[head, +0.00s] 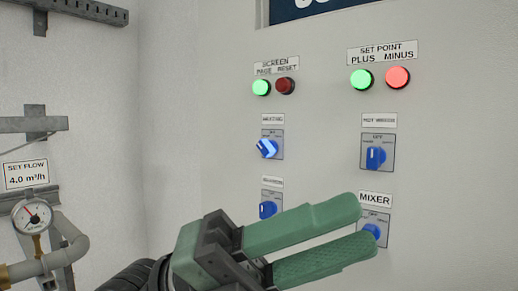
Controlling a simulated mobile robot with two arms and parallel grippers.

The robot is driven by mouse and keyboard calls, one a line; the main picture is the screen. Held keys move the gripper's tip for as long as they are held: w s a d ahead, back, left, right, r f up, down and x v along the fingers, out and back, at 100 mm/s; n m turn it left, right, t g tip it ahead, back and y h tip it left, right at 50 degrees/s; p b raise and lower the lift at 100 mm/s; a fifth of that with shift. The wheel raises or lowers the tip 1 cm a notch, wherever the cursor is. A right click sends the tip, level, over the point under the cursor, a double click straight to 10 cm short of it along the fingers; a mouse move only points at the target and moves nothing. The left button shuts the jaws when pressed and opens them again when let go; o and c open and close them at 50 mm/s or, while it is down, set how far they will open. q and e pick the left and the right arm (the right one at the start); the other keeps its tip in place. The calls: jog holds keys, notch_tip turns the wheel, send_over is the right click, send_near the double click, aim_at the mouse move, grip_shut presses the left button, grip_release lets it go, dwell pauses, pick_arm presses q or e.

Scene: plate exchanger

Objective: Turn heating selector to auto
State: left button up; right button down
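The heating selector (268,149) is a blue knob on a grey plate, in the upper left of the group of selectors on the panel. Its small label above looks like "HEATING" but is blurred. The knob is turned at a slant, its bright bar running from upper left to lower right. My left gripper (364,226) has green fingers. It is below and to the right of this knob, apart from it, with its fingers spread and nothing seen between them. My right gripper is not in view.
Other blue selectors are on the panel: one at upper right (376,158), one at lower left (268,210), and the mixer selector (371,232), partly hidden by my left fingers. Lit buttons (361,80) are above. A gauge (32,215) with pipes is at the left.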

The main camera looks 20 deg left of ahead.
pick_arm(q)
jog(key=w+f+t+y, duration=0.1)
jog(key=w+t+y, duration=0.1)
jog(key=y, duration=0.2)
jog(key=n+t+y, duration=1)
jog(key=t+y, duration=0.3)
send_near(262, 150)
jog(key=w, duration=0.2)
jog(key=shift+m, duration=0.3)
jog(key=p+x, duration=0.1)
jog(key=x, duration=0.1)
jog(key=p+x, duration=0.1)
jog(key=x, duration=0.1)
jog(key=p+x, duration=0.2)
jog(key=x, duration=0.1)
jog(key=shift+d+r, duration=0.15)
jog(key=shift+d, duration=0.15)
grip_shut()
